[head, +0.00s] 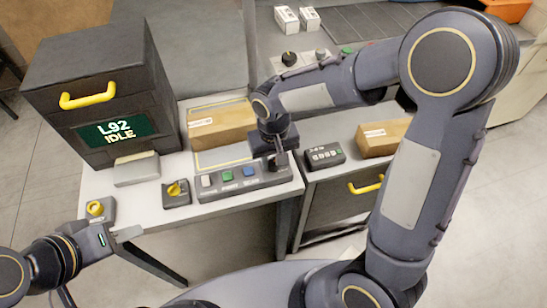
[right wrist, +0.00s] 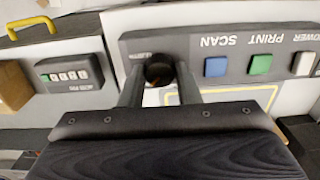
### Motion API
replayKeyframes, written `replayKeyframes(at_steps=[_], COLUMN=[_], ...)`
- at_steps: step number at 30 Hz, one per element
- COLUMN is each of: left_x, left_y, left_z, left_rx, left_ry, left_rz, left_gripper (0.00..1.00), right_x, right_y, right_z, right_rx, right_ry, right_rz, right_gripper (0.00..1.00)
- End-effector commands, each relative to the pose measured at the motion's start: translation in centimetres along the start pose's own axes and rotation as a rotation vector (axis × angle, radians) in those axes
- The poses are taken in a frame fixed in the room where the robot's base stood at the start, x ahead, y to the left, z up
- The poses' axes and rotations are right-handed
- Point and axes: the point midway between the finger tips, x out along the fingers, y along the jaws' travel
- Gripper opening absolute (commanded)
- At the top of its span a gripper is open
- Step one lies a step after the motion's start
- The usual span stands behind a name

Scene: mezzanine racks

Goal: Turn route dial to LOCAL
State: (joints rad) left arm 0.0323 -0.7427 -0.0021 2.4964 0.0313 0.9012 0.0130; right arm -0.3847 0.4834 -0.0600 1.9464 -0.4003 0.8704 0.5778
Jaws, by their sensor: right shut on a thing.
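The route dial is a dark round knob at the right end of the grey button panel (head: 243,182); in the right wrist view the knob (right wrist: 159,70) sits between my fingers. Its label and pointer are too small or covered to read. My right gripper (head: 279,160) reaches down from above onto that panel end, and in the right wrist view the gripper (right wrist: 160,78) is shut on the knob. My left gripper (head: 128,234) hangs at the lower left, in front of the table edge and away from the panel; its finger gap is unclear.
White, green and blue buttons sit left of the dial. Yellow-knobbed boxes (head: 176,192) (head: 97,209) stand further left. A dark cabinet (head: 100,95) shows "L92 IDLE". Cartons (head: 222,124) (head: 383,138) and a small keypad (head: 324,155) are nearby.

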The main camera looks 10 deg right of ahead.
Motion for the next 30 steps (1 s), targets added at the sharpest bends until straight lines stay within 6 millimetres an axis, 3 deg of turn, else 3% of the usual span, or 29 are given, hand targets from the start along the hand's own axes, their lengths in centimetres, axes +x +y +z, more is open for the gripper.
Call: replayKeyframes(at_steps=[11,30], left_x=[0.18,0.34], left_y=[-0.08,-0.16], left_z=[0.09,0.17], left_rx=[0.0,0.0], left_ry=[0.0,0.0], left_rz=[0.0,0.0], left_gripper=[0.36,0.36], right_x=[0.02,-0.03], right_y=[0.01,0.0], right_z=[0.0,0.01], right_rx=[-0.137,-0.644], right_ry=[0.0,-0.001], right_rz=[0.0,-0.001], right_gripper=[0.07,0.07])
